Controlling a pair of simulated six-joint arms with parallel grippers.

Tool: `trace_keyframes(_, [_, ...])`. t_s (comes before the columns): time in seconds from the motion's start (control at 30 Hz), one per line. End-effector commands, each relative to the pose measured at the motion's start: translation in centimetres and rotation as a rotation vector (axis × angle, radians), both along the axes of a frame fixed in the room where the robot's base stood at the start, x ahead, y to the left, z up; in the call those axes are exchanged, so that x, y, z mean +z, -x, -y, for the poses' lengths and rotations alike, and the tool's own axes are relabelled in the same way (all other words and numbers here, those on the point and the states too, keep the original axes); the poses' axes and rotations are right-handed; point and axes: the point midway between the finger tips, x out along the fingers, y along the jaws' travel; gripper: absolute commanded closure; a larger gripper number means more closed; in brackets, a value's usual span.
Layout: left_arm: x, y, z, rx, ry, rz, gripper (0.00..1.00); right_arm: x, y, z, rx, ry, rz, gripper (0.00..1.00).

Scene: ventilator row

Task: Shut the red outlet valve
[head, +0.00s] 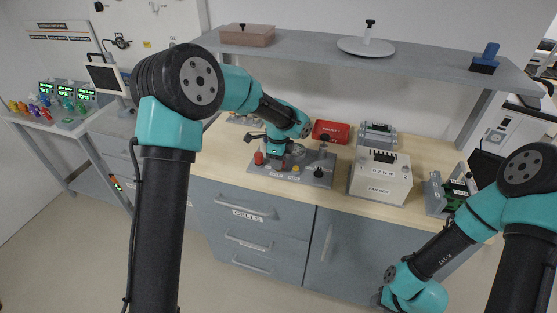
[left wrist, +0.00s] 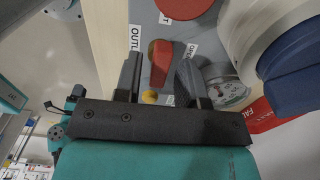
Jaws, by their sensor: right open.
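The red outlet valve handle (left wrist: 160,62) shows in the left wrist view on a grey panel, beside a white label whose readable part is "OUTL". My left gripper (left wrist: 158,75) is open, with one dark finger on each side of the handle and visible gaps. In the head view my left gripper (head: 272,158) is low over the grey valve board (head: 318,181); the arm and gripper hide part of it. My right gripper (head: 379,298) is low at the bottom edge of the head view, away from the bench and mostly hidden by its own wrist.
A round pressure gauge (left wrist: 224,88) and a yellow knob (left wrist: 150,97) sit close to the left fingers. A white box (head: 380,177) and a red case (head: 331,131) stand nearby on the bench. A shelf (head: 400,62) spans above.

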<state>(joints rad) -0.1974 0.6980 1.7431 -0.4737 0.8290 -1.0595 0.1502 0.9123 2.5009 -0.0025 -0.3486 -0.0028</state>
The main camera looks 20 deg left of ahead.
Motion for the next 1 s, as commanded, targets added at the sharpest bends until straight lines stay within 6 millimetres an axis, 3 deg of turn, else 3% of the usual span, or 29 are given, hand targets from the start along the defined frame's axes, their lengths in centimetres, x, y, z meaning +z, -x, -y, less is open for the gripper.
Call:
trace_keyframes(0.47, [0.9,0.0,0.0,0.001,0.000,0.002,0.57,0.0,0.0,0.0,0.000,0.000,0.000,0.57])
trace_keyframes(0.67, [3.6,0.0,0.0,0.001,0.000,0.002,0.57,0.0,0.0,0.0,0.000,0.000,0.000,0.57])
trace_keyframes(1.0, [10.2,-0.1,0.0,0.001,0.001,0.003,0.57,0.0,0.0,0.0,0.000,0.000,0.000,0.57])
